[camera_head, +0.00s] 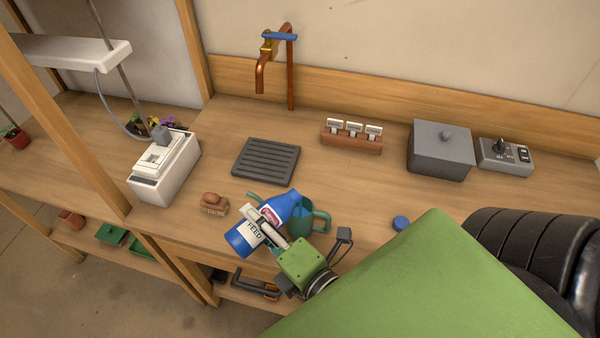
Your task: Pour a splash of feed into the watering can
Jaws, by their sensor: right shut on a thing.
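The blue feed bottle (243,239) has a white label reading FEED and is tilted, its upper end toward the upper right. My right gripper (266,228) is shut on it, crossing its middle. The teal watering can (320,222) stands on the bench just right of the bottle, its handle on the right and a spout-like part showing at the left. The bottle's upper end overlaps the can in this view and its mouth is hard to make out. I cannot tell whether they touch or whether liquid is flowing. A blue cap (401,222) lies on the bench. My left gripper is not in view.
A copper tap (270,60) stands behind a dark slatted drain mat (266,161). A scrubbing brush (214,205) lies left of the bottle. A white box-like device (164,169), a rack of labels (351,139) and a grey lidded box (441,150) stand farther back.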

